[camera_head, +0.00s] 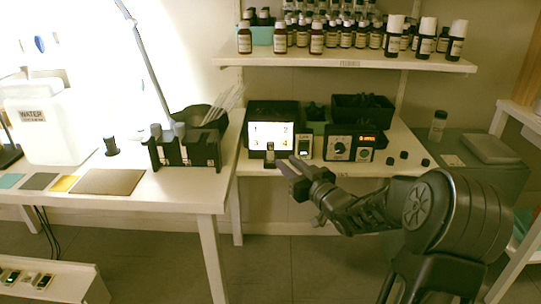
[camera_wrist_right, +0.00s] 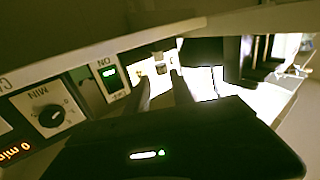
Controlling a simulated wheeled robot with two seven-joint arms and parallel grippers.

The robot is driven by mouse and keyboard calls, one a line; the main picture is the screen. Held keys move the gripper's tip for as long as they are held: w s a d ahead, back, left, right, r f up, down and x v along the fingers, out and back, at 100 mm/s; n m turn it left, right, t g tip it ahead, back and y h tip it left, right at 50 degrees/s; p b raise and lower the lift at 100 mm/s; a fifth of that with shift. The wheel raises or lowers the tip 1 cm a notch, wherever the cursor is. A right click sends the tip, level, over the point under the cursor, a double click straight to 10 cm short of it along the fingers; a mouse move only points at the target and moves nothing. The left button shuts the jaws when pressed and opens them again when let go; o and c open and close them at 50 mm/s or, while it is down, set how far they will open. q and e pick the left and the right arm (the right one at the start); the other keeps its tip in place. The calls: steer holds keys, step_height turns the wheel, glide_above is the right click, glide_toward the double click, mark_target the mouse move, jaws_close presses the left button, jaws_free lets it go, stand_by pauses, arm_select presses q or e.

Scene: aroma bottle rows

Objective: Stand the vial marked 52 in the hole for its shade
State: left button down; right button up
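A small vial (camera_head: 270,152) with a dark body and paler top stands upright in front of the lit screen; its marking is too small to read. In the right wrist view a small pale-and-dark object, likely this vial (camera_wrist_right: 160,68), shows beyond my fingertips. My right gripper (camera_head: 288,168) is just right of the vial and apart from it. Its two fingers (camera_wrist_right: 162,85) are spread with nothing between them. A black rack (camera_head: 185,152) with several upright compartments stands on the left table; its hole shades cannot be made out. My left gripper is out of view.
The lit screen (camera_head: 272,134) shows numerals. A green-lit switch box (camera_head: 303,147) and a dial box (camera_head: 350,144) stand to its right. Coloured mats (camera_head: 108,182) and a water container (camera_head: 45,120) are on the left table. Bottles fill the shelf (camera_head: 345,62) above.

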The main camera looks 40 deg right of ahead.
mark_target(273, 151)
steer(key=shift+w+d, duration=0.1)
steer(key=shift+w, duration=1.15)
steer(key=shift+w, duration=0.1)
steer(key=w, duration=0.1)
steer(key=w+b, duration=0.1)
steer(key=w, duration=0.3)
steer(key=shift+d+b, duration=0.25)
steer(key=shift+b, duration=0.1)
steer(key=shift+c, duration=0.6)
jaws_close()
